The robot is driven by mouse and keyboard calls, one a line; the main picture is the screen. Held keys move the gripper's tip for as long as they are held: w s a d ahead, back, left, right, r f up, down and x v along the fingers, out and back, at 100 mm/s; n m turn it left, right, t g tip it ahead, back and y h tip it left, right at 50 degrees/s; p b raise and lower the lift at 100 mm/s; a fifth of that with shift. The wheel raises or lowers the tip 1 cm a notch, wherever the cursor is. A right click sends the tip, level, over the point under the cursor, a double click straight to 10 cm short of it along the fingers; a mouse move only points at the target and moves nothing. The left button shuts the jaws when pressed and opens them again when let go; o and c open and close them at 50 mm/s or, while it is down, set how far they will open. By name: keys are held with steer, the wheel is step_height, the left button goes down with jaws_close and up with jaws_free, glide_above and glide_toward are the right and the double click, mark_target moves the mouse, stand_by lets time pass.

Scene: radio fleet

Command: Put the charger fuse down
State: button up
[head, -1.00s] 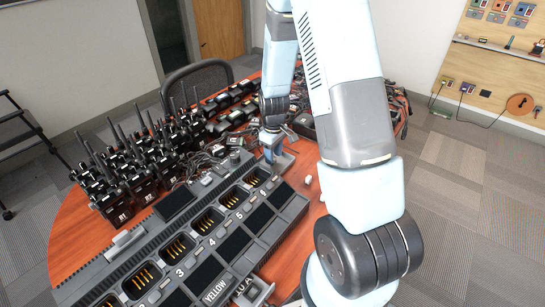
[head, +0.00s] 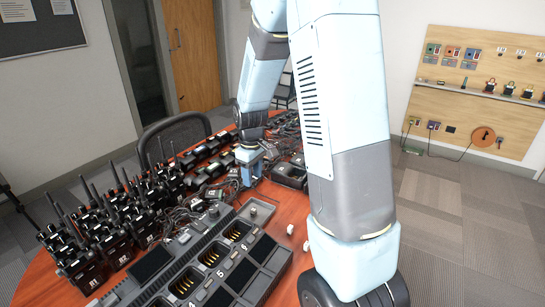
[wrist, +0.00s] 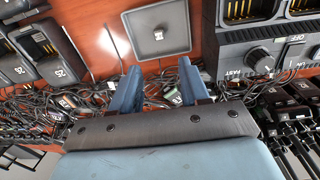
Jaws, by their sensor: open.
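My gripper (head: 248,176) is beyond the far end of the charger bank, over the table. In the wrist view its two blue fingers (wrist: 158,82) stand apart, with only cables and small bits on the table seen between them. A shallow grey square tray (wrist: 140,48) lies ahead of the fingertips; it also shows in the head view (head: 268,206). A small dark piece with pale marks (wrist: 158,33) is in the tray's middle; I cannot tell whether it is the charger fuse or a label. I make out no fuse elsewhere.
The charger bank (head: 232,262) with numbered bays fills the near table, beside the tray. Several black radios (head: 105,235) stand at left. Tangled cables (wrist: 75,100) and single chargers (wrist: 45,50) lie around my gripper. Small white pieces (head: 290,230) lie right of the tray.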

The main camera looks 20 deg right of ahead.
steer(key=s+r+m+t, duration=0.1)
steer(key=s+r+m, duration=0.1)
steer(key=s+r, duration=0.45)
steer(key=s+r+m+t, duration=0.1)
steer(key=s+r, duration=0.2)
steer(key=r, duration=0.6)
steer(key=s+r+m+t, duration=0.1)
steer(key=s+r, duration=0.3)
steer(key=s, duration=0.3)
steer(key=s+r+m+t, duration=0.2)
steer(key=s+r, duration=0.2)
steer(key=s, duration=0.3)
steer(key=shift+s+a+r+m, duration=0.25)
steer(key=shift+s+r+m, duration=0.05)
steer(key=shift+r, duration=0.05)
steer(key=shift+w, duration=0.1)
